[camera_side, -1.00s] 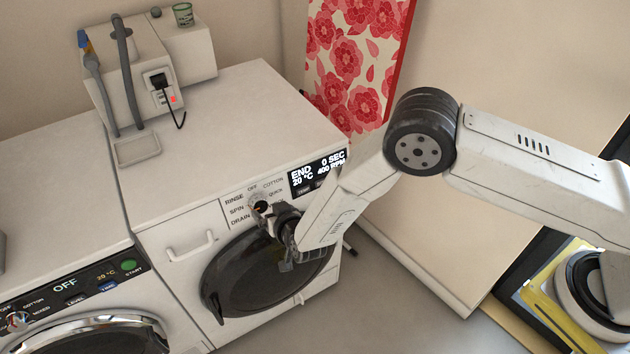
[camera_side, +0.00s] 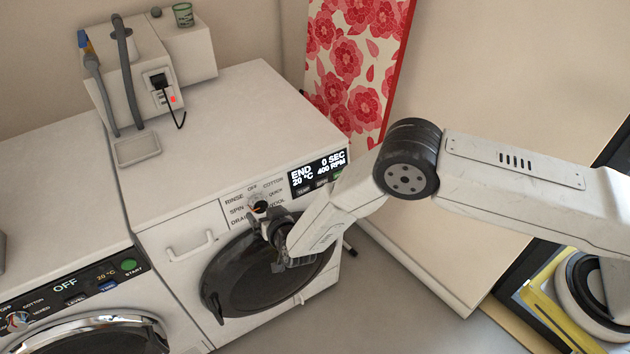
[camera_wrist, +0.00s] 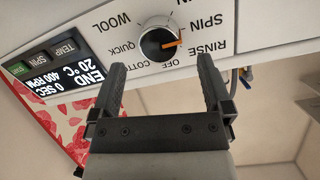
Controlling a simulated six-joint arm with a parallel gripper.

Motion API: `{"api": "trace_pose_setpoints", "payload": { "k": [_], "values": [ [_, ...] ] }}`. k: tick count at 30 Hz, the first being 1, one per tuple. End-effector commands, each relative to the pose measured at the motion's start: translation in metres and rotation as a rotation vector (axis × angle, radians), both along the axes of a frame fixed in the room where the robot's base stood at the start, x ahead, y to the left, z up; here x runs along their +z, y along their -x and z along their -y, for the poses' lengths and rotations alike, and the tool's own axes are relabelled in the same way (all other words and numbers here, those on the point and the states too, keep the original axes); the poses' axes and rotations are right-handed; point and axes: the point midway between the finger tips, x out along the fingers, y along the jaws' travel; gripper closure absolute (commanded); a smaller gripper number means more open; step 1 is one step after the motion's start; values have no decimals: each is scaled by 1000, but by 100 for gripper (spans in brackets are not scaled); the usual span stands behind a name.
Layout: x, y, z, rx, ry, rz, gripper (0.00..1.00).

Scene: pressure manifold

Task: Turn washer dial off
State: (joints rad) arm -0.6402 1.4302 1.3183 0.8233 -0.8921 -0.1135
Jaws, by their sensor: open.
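The washer dial (camera_side: 257,207) is a round knob on the front panel of the right-hand washer (camera_side: 168,225). In the wrist view the dial (camera_wrist: 158,40) shows upside down, with silver sides and an orange pointer (camera_wrist: 172,43). The pointer aims between the RINSE and SPIN labels, away from OFF. My gripper (camera_wrist: 162,66) is open and empty, its two fingers apart with the dial beyond and between their tips. In the side view my gripper (camera_side: 266,226) is just in front of and below the dial, partly covering the panel. Contact cannot be told.
The washer's display (camera_side: 318,172) reads END, 0 SEC, to the right of the dial. The dark round door (camera_side: 240,275) lies below my gripper. A handle (camera_side: 190,245) sticks out left of it. A second machine (camera_side: 70,300) stands at the left.

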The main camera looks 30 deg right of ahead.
Motion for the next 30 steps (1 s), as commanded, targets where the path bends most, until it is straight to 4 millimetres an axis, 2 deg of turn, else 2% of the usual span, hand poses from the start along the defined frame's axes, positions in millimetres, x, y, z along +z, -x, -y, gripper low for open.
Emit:
{"api": "trace_pose_setpoints", "payload": {
  "k": [15,30],
  "values": [
    [-16,-37,2,-1,-1,-1,0],
    [-18,-44,1,0,-1,-1,0]
  ]
}}
